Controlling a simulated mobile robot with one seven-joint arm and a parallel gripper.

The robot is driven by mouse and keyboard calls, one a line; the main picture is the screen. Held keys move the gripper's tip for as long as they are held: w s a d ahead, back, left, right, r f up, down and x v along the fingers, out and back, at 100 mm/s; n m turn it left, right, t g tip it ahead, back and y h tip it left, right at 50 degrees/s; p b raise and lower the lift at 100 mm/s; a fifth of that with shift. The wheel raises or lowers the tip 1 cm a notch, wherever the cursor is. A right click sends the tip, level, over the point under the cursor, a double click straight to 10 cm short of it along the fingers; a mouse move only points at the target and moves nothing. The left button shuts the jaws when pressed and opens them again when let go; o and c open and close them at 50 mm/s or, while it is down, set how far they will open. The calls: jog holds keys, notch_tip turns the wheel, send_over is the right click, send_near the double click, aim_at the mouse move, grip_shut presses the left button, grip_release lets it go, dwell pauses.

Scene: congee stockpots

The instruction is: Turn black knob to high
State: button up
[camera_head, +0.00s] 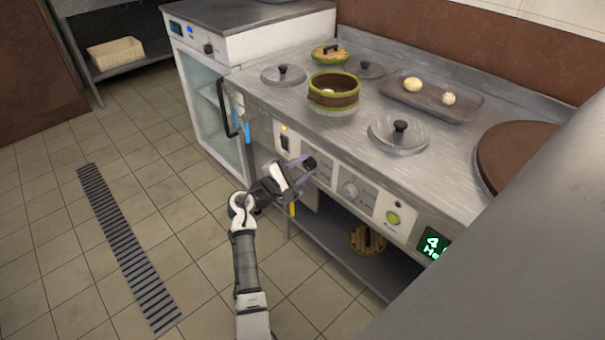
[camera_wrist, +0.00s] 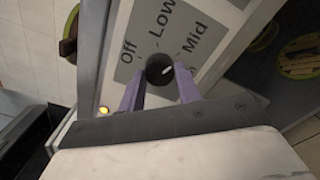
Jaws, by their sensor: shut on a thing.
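The black knob (camera_head: 310,163) is on the front control panel of the steel counter. In the wrist view the knob (camera_wrist: 158,68) sits on a grey dial plate (camera_wrist: 160,25) lettered Off, Low and Mid. A short white mark on the knob points to the right, roughly toward Mid.
A grey knob (camera_head: 350,188), green button (camera_head: 393,218) and lit display (camera_head: 434,243) lie right along the panel. A black switch (camera_head: 285,141) is left. A black handle (camera_head: 225,110) juts out nearby. A lower shelf holds a round wooden lid (camera_head: 367,240). The floor in front is clear.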

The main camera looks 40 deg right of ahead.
jog(key=m+b, duration=0.1)
jog(key=m, duration=0.1)
jog(key=m+b, duration=0.1)
jog(key=b, duration=0.1)
jog(key=shift+f+m, duration=0.2)
jog(key=shift+m, duration=0.2)
jog(key=m+b, duration=0.3)
jog(key=shift+m, duration=0.3)
jog(key=m+b, duration=0.3)
jog(key=m, duration=0.1)
jog(key=shift+r+b, duration=0.1)
jog(key=shift+b, duration=0.3)
jog(key=shift+r+m+b, duration=0.1)
jog(key=shift+m+b, duration=0.65)
jog(key=shift+m, duration=0.15)
jog(key=shift+r, duration=0.1)
jog(key=o, duration=1)
jog(key=shift+a, duration=0.2)
